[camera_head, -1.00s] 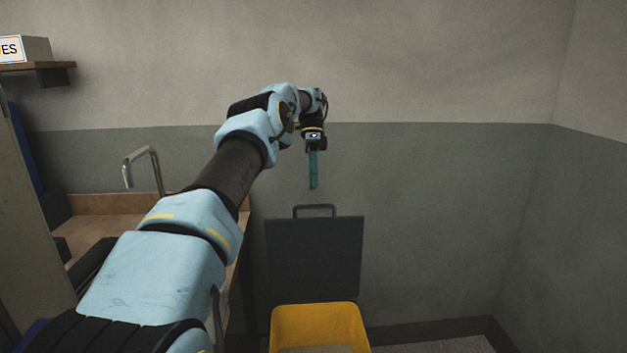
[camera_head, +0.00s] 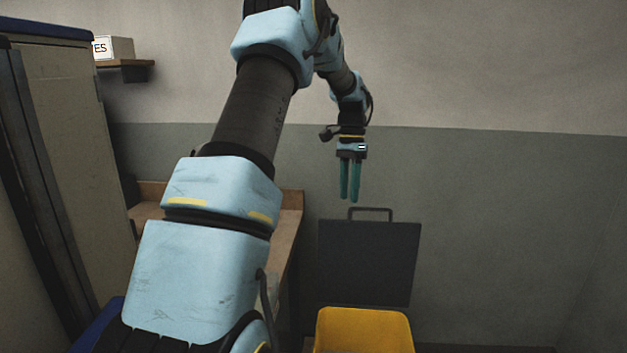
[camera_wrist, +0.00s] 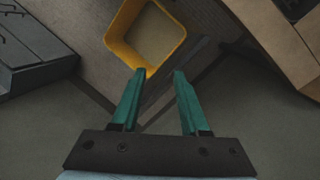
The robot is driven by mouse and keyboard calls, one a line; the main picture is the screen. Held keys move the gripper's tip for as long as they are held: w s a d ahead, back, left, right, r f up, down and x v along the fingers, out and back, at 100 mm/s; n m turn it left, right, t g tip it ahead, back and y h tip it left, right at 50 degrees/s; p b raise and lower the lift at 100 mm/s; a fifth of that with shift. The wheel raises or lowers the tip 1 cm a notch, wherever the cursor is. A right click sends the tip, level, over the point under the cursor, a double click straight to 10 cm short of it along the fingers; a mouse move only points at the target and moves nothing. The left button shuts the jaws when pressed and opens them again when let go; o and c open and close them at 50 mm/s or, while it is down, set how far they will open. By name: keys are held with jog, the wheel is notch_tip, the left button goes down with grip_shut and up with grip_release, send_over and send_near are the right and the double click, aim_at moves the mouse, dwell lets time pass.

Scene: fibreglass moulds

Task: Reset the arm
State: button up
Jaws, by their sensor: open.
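My gripper (camera_head: 350,198) hangs at the end of my raised arm with its green fingers pointing down. It is above and in front of the dark raised lid in the head view. In the wrist view my gripper (camera_wrist: 156,74) shows two green fingers spread apart with nothing between them. The fingers are clear of every surface that I can see.
A yellow bin (camera_head: 364,328) stands below, with a dark lid (camera_head: 368,262) upright behind it; the bin (camera_wrist: 180,47) looks open from above. A wooden worktop (camera_head: 284,207) is left of it. A tall cabinet (camera_head: 75,150) stands at the far left. The right side is clear.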

jog(key=s+a+f+n+t+b, duration=0.1)
jog(key=s+a+f+n+t, duration=0.1)
jog(key=s+a+n, duration=0.3)
jog(key=s+a+f+n+t, duration=0.2)
jog(key=s+a+f+n, duration=0.2)
jog(key=s+a, duration=0.7)
jog(key=s+n, duration=0.2)
jog(key=s, duration=0.5)
jog(key=shift+s+a+n+h+b, duration=0.15)
jog(key=shift+n+h+b, duration=0.15)
jog(key=shift+b, duration=0.05)
